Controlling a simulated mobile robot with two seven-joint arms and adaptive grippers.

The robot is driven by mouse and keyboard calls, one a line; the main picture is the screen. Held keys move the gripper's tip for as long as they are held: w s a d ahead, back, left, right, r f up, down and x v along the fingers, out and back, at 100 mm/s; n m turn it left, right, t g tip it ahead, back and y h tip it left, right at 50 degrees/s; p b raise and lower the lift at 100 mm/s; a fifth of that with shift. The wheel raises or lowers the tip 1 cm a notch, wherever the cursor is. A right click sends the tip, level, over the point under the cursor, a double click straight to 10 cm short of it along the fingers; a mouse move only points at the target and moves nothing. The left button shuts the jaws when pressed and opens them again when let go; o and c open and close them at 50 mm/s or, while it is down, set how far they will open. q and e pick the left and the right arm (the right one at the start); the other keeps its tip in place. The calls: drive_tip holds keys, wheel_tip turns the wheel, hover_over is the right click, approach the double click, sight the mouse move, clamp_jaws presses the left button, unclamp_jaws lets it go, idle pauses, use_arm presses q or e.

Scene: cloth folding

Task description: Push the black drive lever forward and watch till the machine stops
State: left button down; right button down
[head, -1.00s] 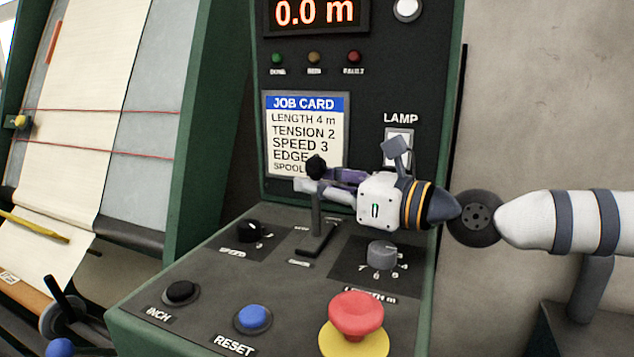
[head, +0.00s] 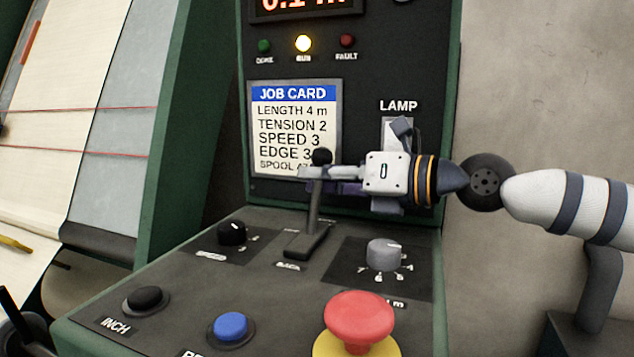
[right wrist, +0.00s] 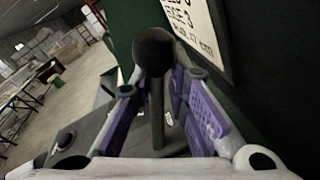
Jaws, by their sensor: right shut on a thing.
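The black drive lever (head: 314,208) stands in its slot on the sloping console, with a round black knob (head: 322,157) on top. My right gripper (head: 312,174) comes in from the right and is shut on the lever just below the knob. In the right wrist view the lever (right wrist: 157,105) stands between the purple finger pads. On the machine's panel the yellow RUN lamp (head: 303,43) is lit; the DONE lamp (head: 264,46) and FAULT lamp (head: 347,41) are dark. The red display (head: 305,5) is cut off at the top and seems to read 0.1 m. My left gripper is not in view.
A red emergency button (head: 358,318), a blue button (head: 231,327) and a black INCH button (head: 145,299) sit at the console's front. The speed knob (head: 232,232) and grey length knob (head: 384,254) flank the lever. The job card (head: 294,125) hangs behind it.

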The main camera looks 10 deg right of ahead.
drive_tip(key=c, duration=1.3)
unclamp_jaws()
drive_tip(key=shift+w+d+r, duration=0.1)
drive_tip(key=shift+d+r, duration=0.05)
drive_tip(key=shift+r, duration=0.4)
drive_tip(key=shift+c, duration=0.2)
drive_tip(key=shift+f, duration=0.2)
drive_tip(key=v, duration=1.2)
